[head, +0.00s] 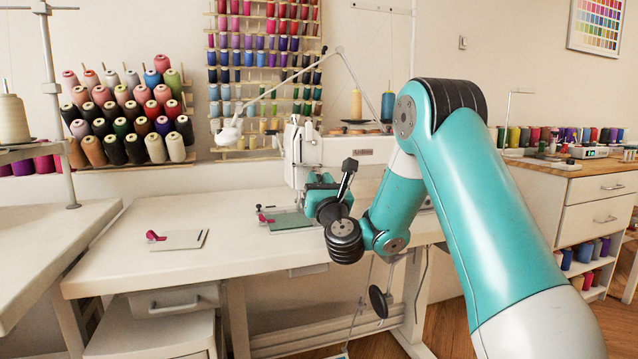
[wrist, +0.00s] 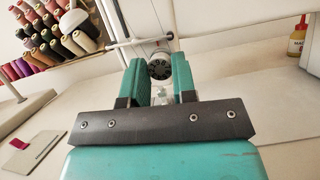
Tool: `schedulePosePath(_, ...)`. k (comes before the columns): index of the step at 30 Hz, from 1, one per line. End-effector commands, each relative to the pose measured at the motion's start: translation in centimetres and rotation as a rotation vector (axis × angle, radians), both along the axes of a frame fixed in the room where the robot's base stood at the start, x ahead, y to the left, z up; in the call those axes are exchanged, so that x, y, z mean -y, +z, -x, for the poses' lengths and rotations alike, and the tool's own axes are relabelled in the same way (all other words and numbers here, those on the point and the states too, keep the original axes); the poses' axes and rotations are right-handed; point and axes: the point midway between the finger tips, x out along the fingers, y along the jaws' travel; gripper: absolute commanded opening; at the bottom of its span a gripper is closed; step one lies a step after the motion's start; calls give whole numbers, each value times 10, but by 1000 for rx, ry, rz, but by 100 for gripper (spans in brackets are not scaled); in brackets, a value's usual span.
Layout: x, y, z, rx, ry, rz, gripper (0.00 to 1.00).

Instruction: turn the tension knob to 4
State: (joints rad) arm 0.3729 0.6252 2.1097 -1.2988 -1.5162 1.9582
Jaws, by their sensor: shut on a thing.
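The white sewing machine (head: 345,151) stands on the table at the centre of the head view, partly hidden behind my arm. The tension knob (wrist: 159,67) shows in the wrist view as a small round part with a dark, slotted face. My gripper (wrist: 160,83) has one teal finger on each side of the knob and is shut on it. In the head view my gripper (head: 316,182) is at the machine's left end and the knob is hidden there. I cannot read any number or mark on the knob.
The white sewing table (head: 120,255) is mostly clear at its left. A small plate with a pink part (head: 180,239) lies there. Thread cones fill a wall rack (head: 190,156) behind. A bottle (wrist: 297,36) stands at the right of the wrist view.

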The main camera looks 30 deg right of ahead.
Motion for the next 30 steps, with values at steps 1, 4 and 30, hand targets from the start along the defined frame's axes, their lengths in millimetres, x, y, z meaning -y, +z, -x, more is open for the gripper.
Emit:
schedulePosePath(1, 0, 0, 0, 0, 0, 1, 2)
schedulePosePath(4, 0, 0, 0, -3, 0, 10, 2)
schedulePosePath(30, 2, -2, 1, -100, -1, 347, 2)
